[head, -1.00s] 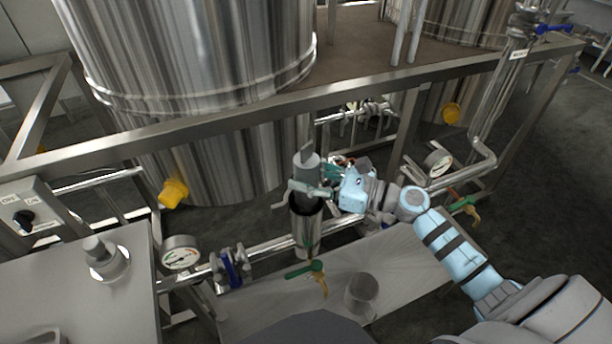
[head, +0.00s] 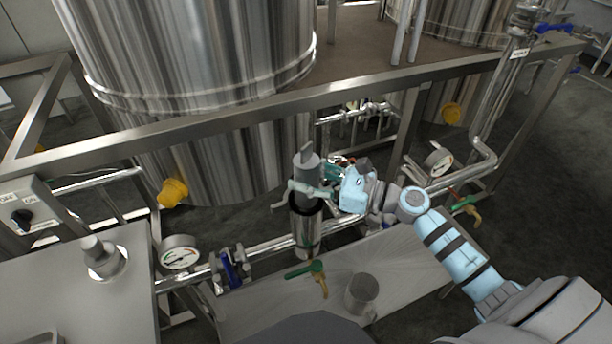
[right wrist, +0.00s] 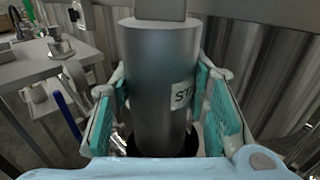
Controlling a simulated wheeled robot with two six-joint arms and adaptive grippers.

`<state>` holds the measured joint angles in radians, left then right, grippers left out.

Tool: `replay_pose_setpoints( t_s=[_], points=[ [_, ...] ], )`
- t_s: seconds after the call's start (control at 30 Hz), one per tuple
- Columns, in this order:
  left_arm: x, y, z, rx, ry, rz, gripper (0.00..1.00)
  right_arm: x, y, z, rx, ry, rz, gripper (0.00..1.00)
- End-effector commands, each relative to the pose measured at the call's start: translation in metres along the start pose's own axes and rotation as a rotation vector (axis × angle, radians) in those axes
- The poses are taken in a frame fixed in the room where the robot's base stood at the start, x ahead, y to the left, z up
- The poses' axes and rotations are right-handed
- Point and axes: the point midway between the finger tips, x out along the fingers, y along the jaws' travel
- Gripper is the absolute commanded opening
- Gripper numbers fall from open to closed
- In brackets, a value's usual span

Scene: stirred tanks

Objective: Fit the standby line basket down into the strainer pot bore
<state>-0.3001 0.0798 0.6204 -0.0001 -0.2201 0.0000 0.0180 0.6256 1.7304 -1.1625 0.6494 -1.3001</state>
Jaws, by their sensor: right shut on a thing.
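The standby line basket (head: 306,167) is a grey cylinder with a flat tab on top. It stands upright, and in the right wrist view its side (right wrist: 150,85) bears a partly hidden label starting "ST". My right gripper (head: 312,190) is shut on it, with teal finger pads on both sides. The strainer pot (head: 307,232) is a shiny upright cylinder directly below, its dark bore open at the top. The basket's lower end is at the pot mouth; I cannot tell how far inside it is. My left gripper is out of view.
A frame rail (head: 250,108) and a large steel tank (head: 200,50) stand behind the pot. A green-handled valve (head: 305,269) and a grey cylinder (head: 362,291) are in front, by a metal shelf (head: 415,262). A pressure gauge (head: 180,252) is at left.

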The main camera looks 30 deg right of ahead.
Motion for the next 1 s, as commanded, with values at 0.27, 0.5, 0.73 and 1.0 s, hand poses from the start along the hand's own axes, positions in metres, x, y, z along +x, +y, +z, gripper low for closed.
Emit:
replay_pose_setpoints(
  t_s=[0.27, 0.5, 0.73, 1.0],
  points=[
    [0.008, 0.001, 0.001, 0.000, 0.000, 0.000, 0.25, 0.000, 0.000, -0.008, 0.000, -0.001, 0.000, 0.08],
    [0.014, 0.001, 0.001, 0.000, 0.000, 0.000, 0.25, 0.000, 0.000, -0.014, 0.000, -0.001, 0.000, 0.08],
    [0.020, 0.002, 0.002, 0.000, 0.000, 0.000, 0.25, 0.000, 0.000, -0.020, 0.000, -0.001, 0.000, 0.08],
    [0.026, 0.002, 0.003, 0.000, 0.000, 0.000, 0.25, 0.001, 0.000, -0.027, 0.000, -0.001, 0.000, 0.08]
  ],
)
